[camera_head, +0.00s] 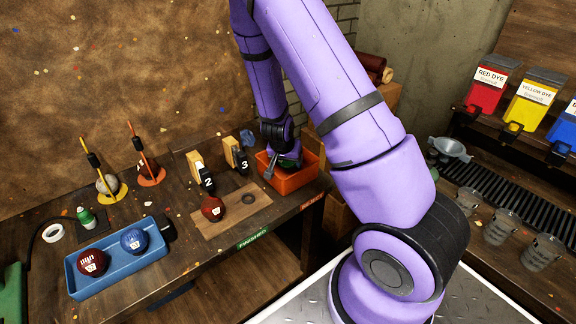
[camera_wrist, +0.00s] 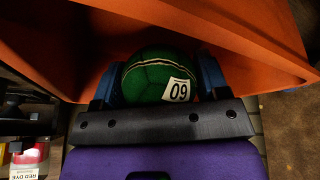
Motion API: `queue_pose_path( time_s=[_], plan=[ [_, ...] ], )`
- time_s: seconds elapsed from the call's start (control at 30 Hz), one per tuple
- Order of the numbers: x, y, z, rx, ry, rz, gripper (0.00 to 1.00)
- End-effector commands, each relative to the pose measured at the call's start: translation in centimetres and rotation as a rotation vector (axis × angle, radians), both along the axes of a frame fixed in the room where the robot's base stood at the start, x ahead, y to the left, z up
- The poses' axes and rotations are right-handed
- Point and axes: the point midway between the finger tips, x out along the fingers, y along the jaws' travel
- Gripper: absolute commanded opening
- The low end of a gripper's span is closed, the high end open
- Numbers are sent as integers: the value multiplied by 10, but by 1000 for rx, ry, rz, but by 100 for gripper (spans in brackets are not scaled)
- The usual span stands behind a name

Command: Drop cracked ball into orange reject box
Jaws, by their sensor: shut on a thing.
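The orange reject box (camera_head: 296,180) stands at the right end of the workbench. My gripper (camera_head: 284,162) reaches down into the box's opening. In the wrist view my gripper (camera_wrist: 158,85) is shut on a green ball (camera_wrist: 150,78) with a white tag reading 09, held between the two blue fingers. The orange box wall (camera_wrist: 225,30) fills the view around the ball. No crack shows on the visible side of the ball. In the head view the ball is mostly hidden by my gripper and the box.
A red ball (camera_head: 213,208) sits on a wooden board (camera_head: 240,220) left of the box, near black number markers 2 and 3. A blue tray (camera_head: 120,270) holds a red ball (camera_head: 92,262) and a blue ball (camera_head: 134,241). Dye containers (camera_head: 486,88) stand on the right shelf.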

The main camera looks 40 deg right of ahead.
Motion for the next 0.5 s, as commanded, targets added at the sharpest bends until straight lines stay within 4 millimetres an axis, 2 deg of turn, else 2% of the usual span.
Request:
queue_pose_path(
  time_s=[0.2,0.5],
  plan=[
    [0,0,-21,1,1,0,42],
    [0,0,-23,1,-1,0,42]
  ],
)
